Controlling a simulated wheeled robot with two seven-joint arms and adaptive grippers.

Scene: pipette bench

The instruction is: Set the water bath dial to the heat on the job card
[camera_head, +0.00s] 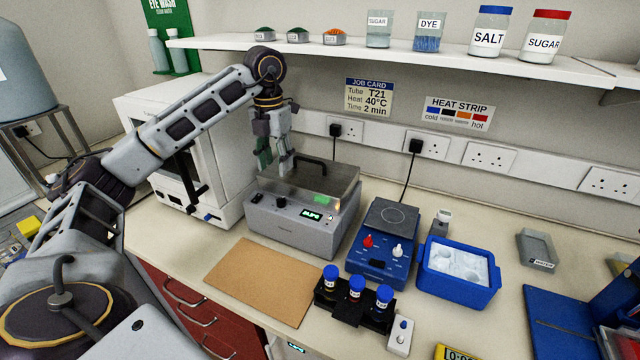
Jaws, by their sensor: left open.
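The water bath (290,232) is a grey box against the back wall, with a lid and a black handle (304,160) on top. Its front has a dark dial (281,203), another small dark knob (255,198) to the left, and a lit green display (312,215) too small to read surely. The job card (369,97) on the wall reads Tube T21, Heat 40°C, Time 2 min. My left gripper (274,164) points down, open and empty, over the left back part of the bath, above and behind the dial. My right gripper is not in view.
A white cabinet (225,150) stands left of the bath, and a brown board (262,280) lies in front. A blue hotplate (378,262), a blue ice tub (458,290) and a rack of blue-capped tubes (352,310) are to the right. A shelf (400,58) overhangs behind.

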